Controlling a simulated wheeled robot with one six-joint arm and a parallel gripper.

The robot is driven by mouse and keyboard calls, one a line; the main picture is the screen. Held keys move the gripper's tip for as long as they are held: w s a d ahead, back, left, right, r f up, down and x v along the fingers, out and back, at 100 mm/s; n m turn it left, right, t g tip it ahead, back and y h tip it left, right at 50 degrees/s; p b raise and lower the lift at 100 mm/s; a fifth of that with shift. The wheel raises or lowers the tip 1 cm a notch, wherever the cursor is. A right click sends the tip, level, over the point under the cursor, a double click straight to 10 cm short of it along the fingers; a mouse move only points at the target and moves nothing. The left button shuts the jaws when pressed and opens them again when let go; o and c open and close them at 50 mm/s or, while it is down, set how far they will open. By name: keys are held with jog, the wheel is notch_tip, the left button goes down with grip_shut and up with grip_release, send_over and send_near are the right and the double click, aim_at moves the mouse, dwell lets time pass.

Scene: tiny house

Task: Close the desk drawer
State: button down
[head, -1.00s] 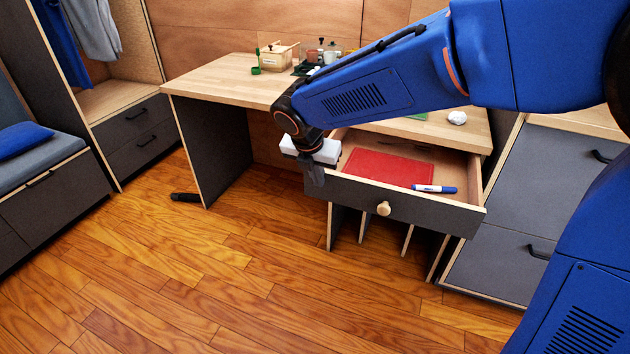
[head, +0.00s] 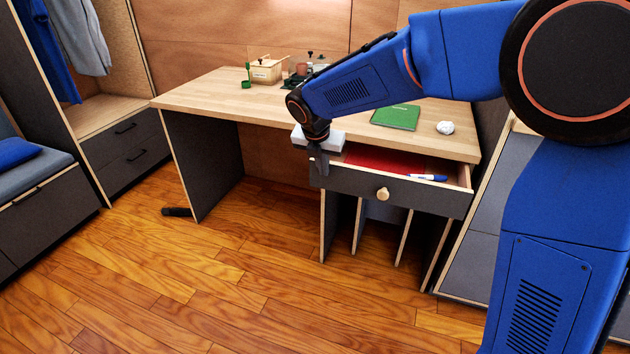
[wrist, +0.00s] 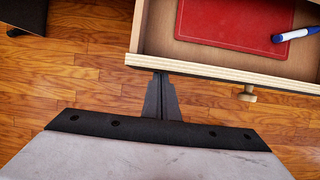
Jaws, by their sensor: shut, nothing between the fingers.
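The desk drawer (head: 350,182) is partly open, sticking out from under the right side of the desk top. It has a dark grey front and a round wooden knob (head: 382,194). A red folder or book (head: 385,161) and a blue-and-white marker (head: 428,178) lie inside; both also show in the wrist view. My gripper (head: 319,170) is shut and empty, pointing down at the left end of the drawer front. In the wrist view its fingers (wrist: 161,95) are just outside the drawer's front edge, left of the knob; I cannot tell whether they touch.
The desk top (head: 215,88) holds a green book (head: 396,117), a crumpled white ball (head: 445,127) and a wooden box (head: 266,71). Dark cabinets stand at right and left. A dark object (head: 177,212) lies on the floor by the desk leg. The floor in front is clear.

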jog(key=w+d, duration=0.1)
jog(key=w, duration=0.3)
jog(key=w+d, duration=0.1)
jog(key=w, duration=0.3)
jog(key=w+d, duration=0.2)
jog(key=w, duration=0.2)
jog(key=shift+w+d, duration=0.1)
jog(key=shift+w, duration=0.25)
